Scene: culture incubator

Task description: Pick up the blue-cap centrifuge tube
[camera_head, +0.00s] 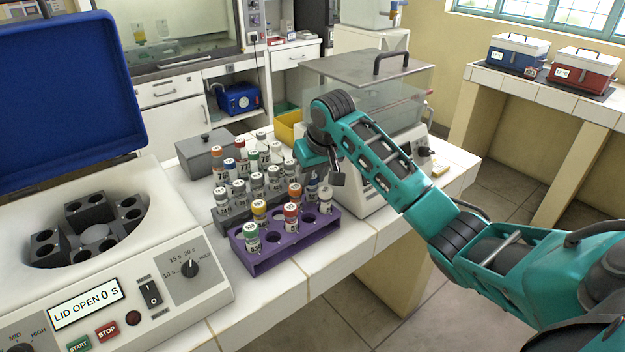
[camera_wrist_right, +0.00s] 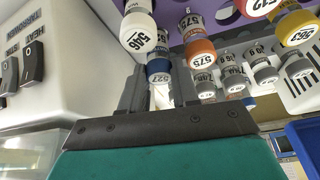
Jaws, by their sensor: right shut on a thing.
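The blue-cap centrifuge tube (camera_wrist_right: 158,68) shows in the right wrist view between the two fingers of my right gripper (camera_wrist_right: 158,88), which is shut on it. In the head view the tube (camera_head: 312,186) is at the back right of the purple rack (camera_head: 298,253), partly hidden by my right gripper (camera_head: 325,176). I cannot tell whether its lower end is clear of the rack. Another blue-capped tube (camera_head: 230,165) stands in the grey rack behind. My left gripper is not in view.
White-, orange-, red-, yellow- and green-capped tubes stand close by in the purple rack. The grey rack (camera_head: 222,222) is crowded with tubes. An open centrifuge (camera_head: 95,290) stands at left, a water bath (camera_head: 365,95) behind my right arm. A grey box (camera_head: 205,152) sits at the back.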

